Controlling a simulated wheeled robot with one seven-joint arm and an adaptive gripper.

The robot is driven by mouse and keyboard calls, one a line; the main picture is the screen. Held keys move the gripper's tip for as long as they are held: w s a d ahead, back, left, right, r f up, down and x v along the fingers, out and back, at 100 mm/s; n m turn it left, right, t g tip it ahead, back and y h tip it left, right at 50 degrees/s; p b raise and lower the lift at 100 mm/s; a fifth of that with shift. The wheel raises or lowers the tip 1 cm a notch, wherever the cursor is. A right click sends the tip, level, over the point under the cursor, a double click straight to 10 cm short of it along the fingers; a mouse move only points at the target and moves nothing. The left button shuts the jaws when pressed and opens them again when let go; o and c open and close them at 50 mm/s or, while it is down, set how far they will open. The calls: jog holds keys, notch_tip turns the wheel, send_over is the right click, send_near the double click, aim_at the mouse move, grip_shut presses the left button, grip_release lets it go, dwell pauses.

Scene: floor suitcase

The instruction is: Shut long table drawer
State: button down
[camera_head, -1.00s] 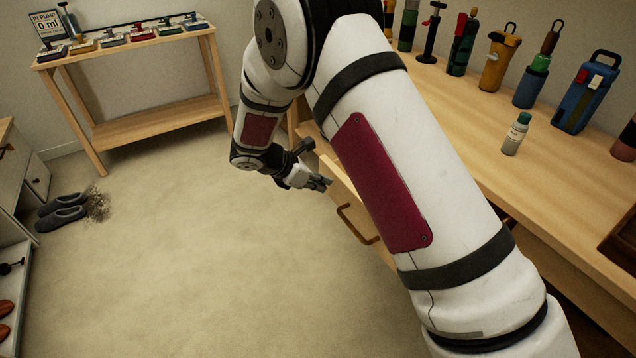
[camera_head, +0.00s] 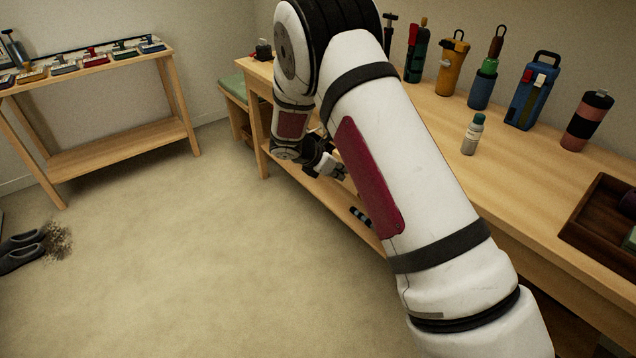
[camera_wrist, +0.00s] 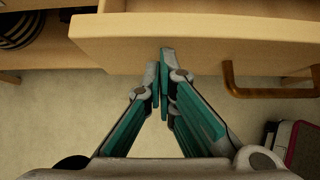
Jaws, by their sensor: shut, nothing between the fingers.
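The long table (camera_head: 440,115) runs along the right wall in the head view, partly hidden behind my arm. In the wrist view its drawer shows a pale wooden front (camera_wrist: 200,40) with a brown bar handle (camera_wrist: 270,90) at the right. The drawer is at least partly open, as its inside shows behind the front. My gripper (camera_wrist: 163,55) is shut and empty, its fingertips at the drawer front, left of the handle. Whether they touch it I cannot tell. In the head view my gripper (camera_head: 340,172) is beside the table's front; my arm hides the drawer there.
A striped item (camera_wrist: 18,28) lies on the lower shelf.

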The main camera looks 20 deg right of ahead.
jog(key=w+d, duration=0.1)
jog(key=d, duration=0.1)
jog(key=w+d, duration=0.1)
jog(key=d, duration=0.2)
jog(key=w+d, duration=0.1)
jog(key=d, duration=0.2)
jog(key=shift+w+d, duration=0.1)
jog(key=shift+w, duration=0.05)
